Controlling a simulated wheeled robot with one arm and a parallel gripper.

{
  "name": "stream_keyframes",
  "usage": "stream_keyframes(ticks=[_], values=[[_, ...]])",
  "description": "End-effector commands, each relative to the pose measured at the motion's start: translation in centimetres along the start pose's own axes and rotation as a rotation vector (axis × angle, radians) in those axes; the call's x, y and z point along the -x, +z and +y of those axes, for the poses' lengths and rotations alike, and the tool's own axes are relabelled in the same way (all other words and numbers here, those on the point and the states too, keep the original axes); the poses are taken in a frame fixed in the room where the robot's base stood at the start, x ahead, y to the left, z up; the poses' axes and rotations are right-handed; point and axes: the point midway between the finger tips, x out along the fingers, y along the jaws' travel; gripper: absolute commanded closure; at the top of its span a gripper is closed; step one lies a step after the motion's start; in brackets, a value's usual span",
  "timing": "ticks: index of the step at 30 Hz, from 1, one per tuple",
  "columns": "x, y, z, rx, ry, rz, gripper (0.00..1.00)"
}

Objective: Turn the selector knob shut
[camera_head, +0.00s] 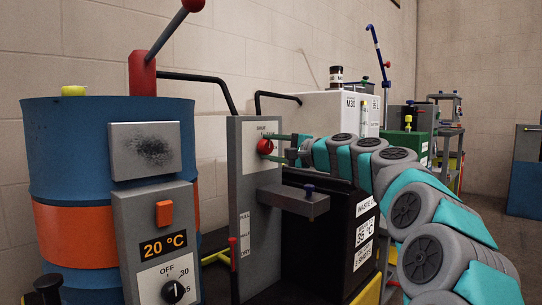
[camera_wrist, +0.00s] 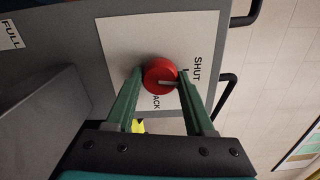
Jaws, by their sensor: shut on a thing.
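The red selector knob (camera_head: 265,146) sits on the white label plate of a grey upright panel. In the wrist view the round knob (camera_wrist: 160,72) is between my fingers, with a pale pointer line running toward the right finger. The word SHUT (camera_wrist: 196,68) is printed to the right of the knob. Another word, partly hidden and ending in "ACK", is below it. My gripper (camera_head: 272,145) reaches in from the right, and its green fingers (camera_wrist: 161,77) are closed on opposite sides of the knob. The right finger hides part of the plate near the pointer's end.
A grey shelf (camera_head: 293,201) juts from the panel below my gripper. A blue and orange drum (camera_head: 50,150) and a temperature control box (camera_head: 160,240) stand to the left. A black container (camera_head: 330,240) and a white box (camera_head: 325,112) are behind the panel.

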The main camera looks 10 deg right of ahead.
Motion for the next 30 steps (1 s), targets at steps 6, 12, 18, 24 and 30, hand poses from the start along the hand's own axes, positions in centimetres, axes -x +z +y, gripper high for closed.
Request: stream_keyframes(ticks=[6, 12, 18, 24, 30], values=[[-0.10, 0.01, 0.35, 0.106, 0.003, -0.002, 1.00], [-0.15, 0.05, 0.36, 0.153, 0.005, -0.002, 1.00], [-0.14, 0.05, 0.28, 0.166, 0.005, -0.002, 1.00], [-0.13, 0.06, 0.28, 0.166, 0.005, -0.003, 1.00], [-0.11, 0.06, 0.25, 0.166, 0.004, -0.002, 0.33]])
